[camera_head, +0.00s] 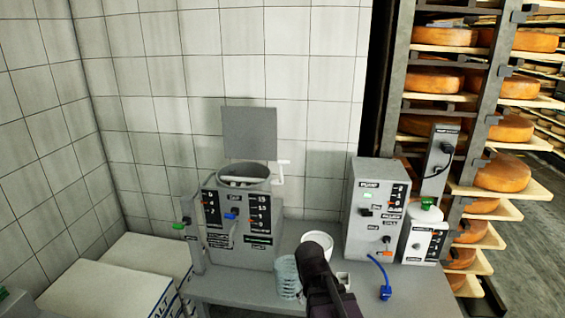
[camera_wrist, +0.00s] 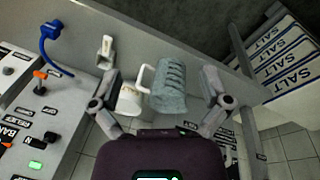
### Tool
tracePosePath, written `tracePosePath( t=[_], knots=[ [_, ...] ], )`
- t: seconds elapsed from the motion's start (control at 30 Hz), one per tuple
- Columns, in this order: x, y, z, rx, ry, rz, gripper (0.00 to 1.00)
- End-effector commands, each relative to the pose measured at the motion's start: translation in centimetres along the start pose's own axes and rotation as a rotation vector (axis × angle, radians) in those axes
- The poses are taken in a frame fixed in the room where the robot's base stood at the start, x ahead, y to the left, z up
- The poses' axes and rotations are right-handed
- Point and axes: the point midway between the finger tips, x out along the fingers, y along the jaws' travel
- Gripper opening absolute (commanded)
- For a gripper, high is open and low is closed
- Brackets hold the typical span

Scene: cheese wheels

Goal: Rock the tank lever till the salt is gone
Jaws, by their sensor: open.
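The tank (camera_head: 240,240) is a grey box with a round open mouth and a raised flat grey lid (camera_head: 249,133). Its front carries black labels and a small blue-handled lever (camera_head: 232,216). A green-handled lever (camera_head: 180,226) sits on a post at its left, and a white handle (camera_head: 283,163) sticks out by the lid. I cannot tell which is the tank lever. My gripper (camera_wrist: 160,80) is open, its fingers spread apart over the bench. It holds no lever. The salt inside the tank cannot be made out.
A white jug (camera_wrist: 130,99) and a ribbed grey-green stack (camera_wrist: 174,86) stand below my fingers. A control box (camera_head: 375,210) with a blue hose (camera_head: 384,291) stands right. White salt sacks (camera_head: 105,290) lie left. Cheese racks (camera_head: 505,175) fill the right.

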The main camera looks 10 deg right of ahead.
Motion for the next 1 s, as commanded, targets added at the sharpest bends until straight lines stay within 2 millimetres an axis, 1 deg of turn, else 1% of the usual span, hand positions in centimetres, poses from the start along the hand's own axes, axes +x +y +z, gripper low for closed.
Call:
tracePosePath(
  t=[0.03,0.17,0.27,0.4,0.47,0.5,0.63,0.73,0.8,0.9,1.0],
  knots=[
    [-0.4,0.7,-1.3,-0.053,0.024,0.047,0.97],
    [-1.4,3.1,-4.7,-0.241,0.093,0.215,0.97],
    [-2.8,4.9,-7.8,-0.419,0.135,0.371,0.97],
    [-5.5,6.9,-12.2,-0.69,0.164,0.606,0.97],
    [-6.8,7.5,-14.2,-0.807,0.163,0.708,0.97],
    [-7.8,7.7,-15.4,-0.888,0.159,0.777,0.97],
    [-11.0,8.0,-19.6,-1.151,0.119,1.007,0.97],
    [-13.6,7.5,-22.7,-1.354,0.063,1.186,0.97],
    [-15.4,6.8,-24.7,-1.492,0.009,1.31,0.97],
    [-17.6,5.6,-27.2,-1.671,-0.079,1.473,0.97],
    [-19.2,4.2,-29.1,-1.816,-0.17,1.607,0.97]
  ],
)
